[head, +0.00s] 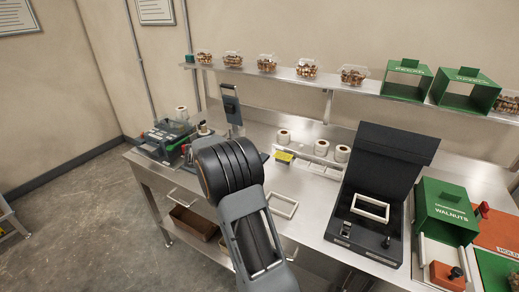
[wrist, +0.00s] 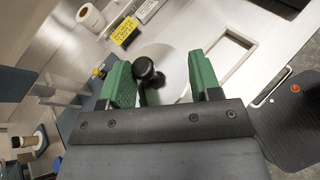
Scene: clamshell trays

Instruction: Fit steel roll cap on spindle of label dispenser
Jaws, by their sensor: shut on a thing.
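The steel roll cap (wrist: 177,62) is a pale round disc with a black knob (wrist: 148,70). It lies between the green fingers of my gripper (wrist: 161,75), which is shut on it. The knob appears close to the left finger. In the head view my arm hides the gripper and cap. A white roll with a brown core (wrist: 27,141) shows at the left of the wrist view.
White rolls (head: 321,147) and a yellow sign (head: 284,156) stand behind my arm. A pale rectangular frame (head: 283,205) lies on the steel bench (head: 305,190). An open black machine (head: 365,225) stands right of it, beside a green walnuts box (head: 447,210). A post (head: 231,105) rises near the dispenser.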

